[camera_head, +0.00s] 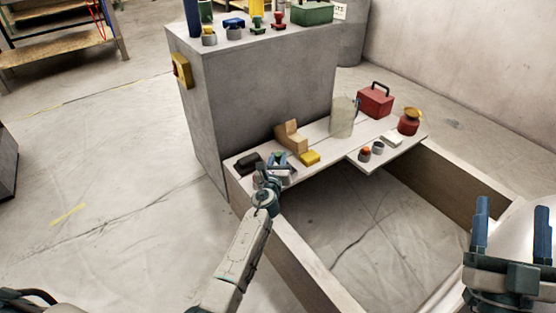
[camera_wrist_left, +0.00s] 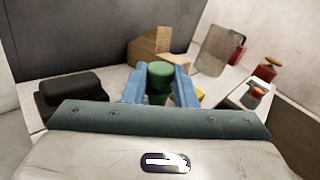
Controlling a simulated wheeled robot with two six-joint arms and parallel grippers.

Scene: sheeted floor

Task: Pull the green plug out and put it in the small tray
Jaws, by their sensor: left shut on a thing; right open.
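My left gripper (camera_head: 276,165) is over the left part of the low white shelf (camera_head: 345,148). In the left wrist view its blue fingers (camera_wrist_left: 160,80) are shut on the green plug (camera_wrist_left: 160,70), a short cylinder with a rounded top. The plug's lower end is hidden, so I cannot tell whether it still sits in anything. A pale grey block (camera_head: 287,174) shows under and beside the gripper, partly covered. A small flat white piece (camera_head: 392,138) lies on the right part of the shelf; I cannot tell if it is the small tray. My right gripper (camera_head: 512,207) is open and empty, at the lower right.
A black case (camera_head: 248,163) lies left of the gripper. A stepped wooden block (camera_head: 291,137) and a yellow block (camera_head: 310,157) are close behind and right. A translucent container (camera_head: 342,116), red box (camera_head: 375,100) and red jar (camera_head: 409,122) stand further right. A grey cabinet (camera_head: 260,85) rises behind.

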